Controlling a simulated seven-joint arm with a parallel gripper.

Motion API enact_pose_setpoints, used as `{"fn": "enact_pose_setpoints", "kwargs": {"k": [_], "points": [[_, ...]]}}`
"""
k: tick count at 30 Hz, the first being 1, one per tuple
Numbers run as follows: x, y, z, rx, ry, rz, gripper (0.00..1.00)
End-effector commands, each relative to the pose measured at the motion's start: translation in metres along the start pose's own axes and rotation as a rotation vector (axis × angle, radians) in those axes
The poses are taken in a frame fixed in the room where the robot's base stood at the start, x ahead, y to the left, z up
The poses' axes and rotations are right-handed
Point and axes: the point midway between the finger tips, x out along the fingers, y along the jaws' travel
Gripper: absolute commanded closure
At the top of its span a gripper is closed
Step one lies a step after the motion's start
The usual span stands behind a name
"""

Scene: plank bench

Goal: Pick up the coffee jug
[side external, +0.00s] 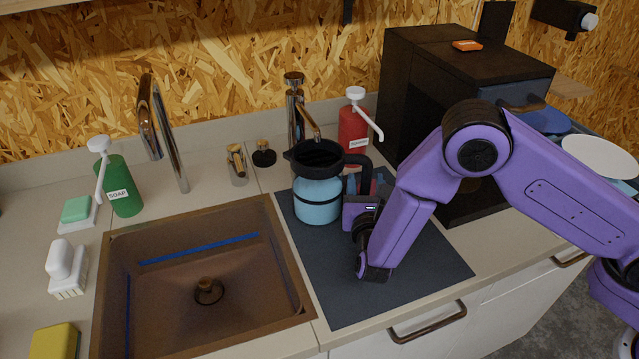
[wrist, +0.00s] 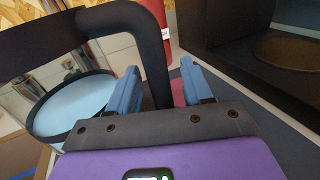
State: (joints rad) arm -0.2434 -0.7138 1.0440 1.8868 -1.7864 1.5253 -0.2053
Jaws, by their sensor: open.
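The coffee jug (side external: 317,203) has a light blue body, a black collar and spout, and a black handle on its right. It stands upright on the dark mat (side external: 345,297). In the wrist view its blue body (wrist: 75,108) is at the left, and the black handle arches over and down. My gripper (side external: 363,183) is at the handle side of the jug, low over the mat. Its two blue fingers are open in the wrist view (wrist: 159,70), and the handle's lower part appears between them. The handle's lower end is hidden behind my gripper.
A brown sink (side external: 208,320) lies left of the mat. A red dispenser (side external: 352,130) and a tap (side external: 295,110) stand behind the jug. A black oven-like box (side external: 405,85) is at the back right. The mat's front part is clear.

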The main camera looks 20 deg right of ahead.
Motion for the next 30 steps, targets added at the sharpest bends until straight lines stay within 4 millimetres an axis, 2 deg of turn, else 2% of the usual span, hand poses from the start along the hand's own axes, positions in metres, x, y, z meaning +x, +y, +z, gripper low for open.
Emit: {"fn": "enact_pose_setpoints", "kwargs": {"k": [7, 9, 12, 30], "points": [[0.0013, 0.0002, -0.0001, -0.001, 0.0, 0.001, 0.5], [0.0012, 0.0002, -0.0002, -0.001, 0.0, 0.001, 0.73], [0.0011, 0.0001, -0.0002, -0.001, 0.0, 0.001, 1.0], [0.0006, 0.0, -0.0004, -0.001, 0.001, 0.001, 1.0]]}}
